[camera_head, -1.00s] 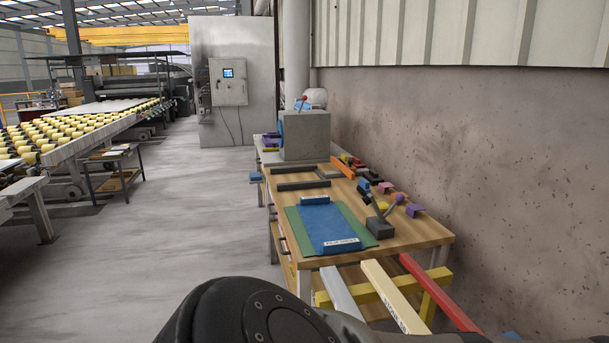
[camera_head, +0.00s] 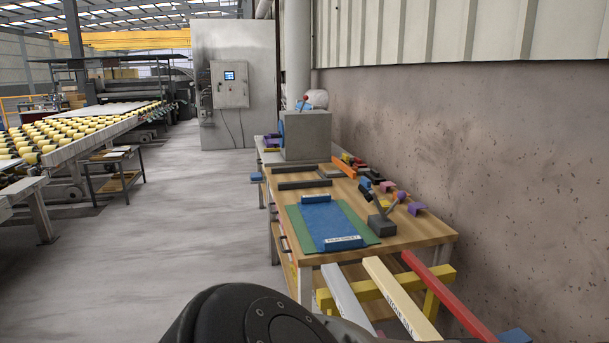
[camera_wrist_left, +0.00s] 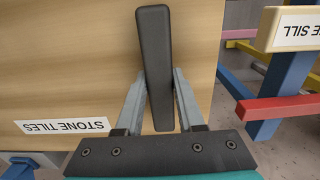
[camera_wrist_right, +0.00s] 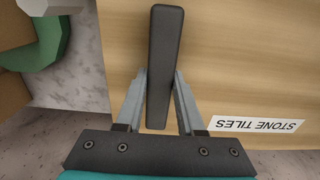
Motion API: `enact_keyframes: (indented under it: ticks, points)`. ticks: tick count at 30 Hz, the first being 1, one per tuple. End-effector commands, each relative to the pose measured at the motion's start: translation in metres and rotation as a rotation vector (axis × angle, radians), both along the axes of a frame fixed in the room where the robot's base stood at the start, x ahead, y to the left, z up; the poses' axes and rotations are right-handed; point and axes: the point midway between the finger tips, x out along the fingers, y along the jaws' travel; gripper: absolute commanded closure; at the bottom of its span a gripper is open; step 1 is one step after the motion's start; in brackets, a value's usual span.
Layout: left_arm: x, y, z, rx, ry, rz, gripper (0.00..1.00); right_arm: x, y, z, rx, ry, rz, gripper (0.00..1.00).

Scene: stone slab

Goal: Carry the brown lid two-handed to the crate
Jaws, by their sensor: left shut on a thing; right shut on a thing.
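The brown lid (camera_wrist_left: 70,60) is a light wood-coloured panel with a "STONE TILES" label, seen in both wrist views and also in the right wrist view (camera_wrist_right: 240,60). It has two dark bar handles. My left gripper (camera_wrist_left: 159,78) is shut on one handle (camera_wrist_left: 154,40). My right gripper (camera_wrist_right: 161,76) is shut on the other handle (camera_wrist_right: 165,40). Neither gripper nor the lid shows in the head view, where a dark rounded part of my own arm fills the bottom middle. I cannot make out the crate in any view.
A wooden workbench (camera_head: 420,228) with a blue-and-green mat and small tools stands ahead right, by the wall. Long bars on a yellow rack (camera_head: 448,277) lie nearer. A roller conveyor (camera_head: 75,145) runs at left. The grey floor (camera_head: 190,230) between is clear.

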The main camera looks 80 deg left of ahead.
Motion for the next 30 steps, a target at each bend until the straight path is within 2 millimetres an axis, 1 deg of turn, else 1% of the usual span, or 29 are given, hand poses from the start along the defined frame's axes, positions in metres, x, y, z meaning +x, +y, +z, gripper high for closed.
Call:
enact_keyframes:
  ticks: [8, 9, 18, 23, 24, 30]
  points:
    - [0.002, 0.002, -0.009, 0.002, -0.004, 0.002, 1.0, 0.002, -0.002, -0.009, -0.004, -0.005, -0.001, 1.0]
    - [0.002, 0.002, -0.01, 0.002, -0.004, 0.002, 0.61, 0.002, -0.002, -0.009, -0.004, -0.005, -0.001, 1.0]
    - [0.001, 0.001, -0.009, 0.001, -0.002, 0.001, 0.28, 0.002, -0.002, -0.008, -0.003, -0.005, -0.001, 1.0]
    - [0.0, 0.0, -0.01, 0.0, -0.001, 0.0, 0.28, 0.002, -0.001, -0.008, -0.002, -0.005, -0.001, 1.0]
    - [-0.002, 0.001, -0.012, 0.002, 0.004, 0.001, 0.28, 0.0, -0.001, -0.01, -0.002, 0.0, -0.001, 0.61]
    - [-0.001, 0.0, -0.011, 0.001, 0.002, 0.0, 0.28, 0.0, -0.001, -0.01, -0.001, 0.0, 0.0, 0.38]
